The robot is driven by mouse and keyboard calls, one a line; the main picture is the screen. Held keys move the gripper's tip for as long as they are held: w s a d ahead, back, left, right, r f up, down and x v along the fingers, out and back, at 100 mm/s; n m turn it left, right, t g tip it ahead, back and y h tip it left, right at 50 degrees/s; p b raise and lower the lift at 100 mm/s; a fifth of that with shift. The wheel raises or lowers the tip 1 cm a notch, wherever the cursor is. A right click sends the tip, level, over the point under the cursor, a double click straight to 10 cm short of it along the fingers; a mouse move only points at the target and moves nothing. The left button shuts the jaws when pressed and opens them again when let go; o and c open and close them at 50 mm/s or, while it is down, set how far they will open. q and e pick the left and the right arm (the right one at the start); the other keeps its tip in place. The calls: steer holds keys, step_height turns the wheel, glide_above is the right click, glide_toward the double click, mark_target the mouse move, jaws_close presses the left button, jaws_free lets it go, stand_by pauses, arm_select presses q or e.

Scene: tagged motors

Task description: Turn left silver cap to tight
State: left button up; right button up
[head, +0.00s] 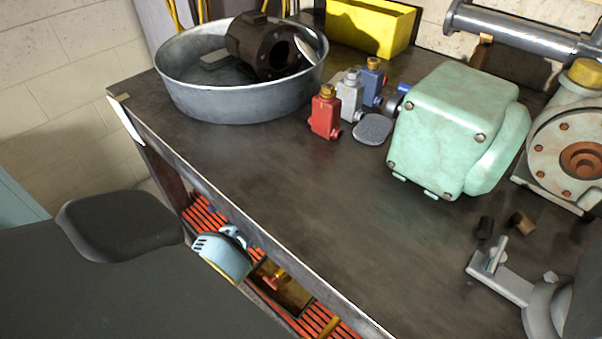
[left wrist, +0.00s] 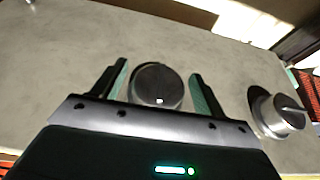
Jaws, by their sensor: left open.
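In the left wrist view, a round silver cap (left wrist: 158,86) with a dark face and a small pale mark near its lower edge lies between the fingers of my left gripper (left wrist: 160,88). The gripper is open, with a gap on each side of the cap. A second silver cap (left wrist: 282,116) with a raised ridge across its top stands to the right, outside the fingers. The lower edge of the first cap meets the gripper body in the picture, so how deep the fingers reach is unclear. I cannot make out either cap or either gripper in the head view.
The dark bench (head: 290,180) holds a grey metal tub (head: 215,100), a mint-green motor (head: 435,120), small red (head: 324,118) and blue (head: 372,85) parts, and a yellow bin (head: 370,25). Its middle is clear. Orange slats (head: 207,215) show below its front edge.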

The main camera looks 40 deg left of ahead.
arm_select(q)
steer(key=c, duration=1)
steer(key=shift+o, duration=0.2)
